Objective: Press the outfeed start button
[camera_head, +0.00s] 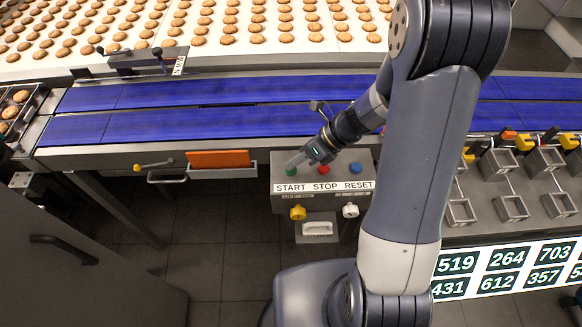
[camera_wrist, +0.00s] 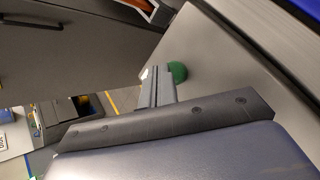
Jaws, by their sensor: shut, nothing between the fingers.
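The control box (camera_head: 312,203) stands below the blue conveyor, with labels START, STOP and RESET. The green start button (camera_head: 291,171) is at its left, the red stop button (camera_head: 323,169) in the middle and the blue reset button (camera_head: 355,168) at its right. My gripper (camera_head: 291,163) is shut and empty, its fingertips at the green button. In the wrist view the shut fingers (camera_wrist: 156,86) reach beside the green button (camera_wrist: 177,72) and hide part of its side. I cannot tell whether the tips touch it.
Blue conveyor belts (camera_head: 220,112) run behind the box. An orange item (camera_head: 219,159) sits in a holder to the left. Yellow (camera_head: 297,212) and white (camera_head: 350,210) knobs are on the box's lower front. Metal clamps (camera_head: 511,208) stand at the right.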

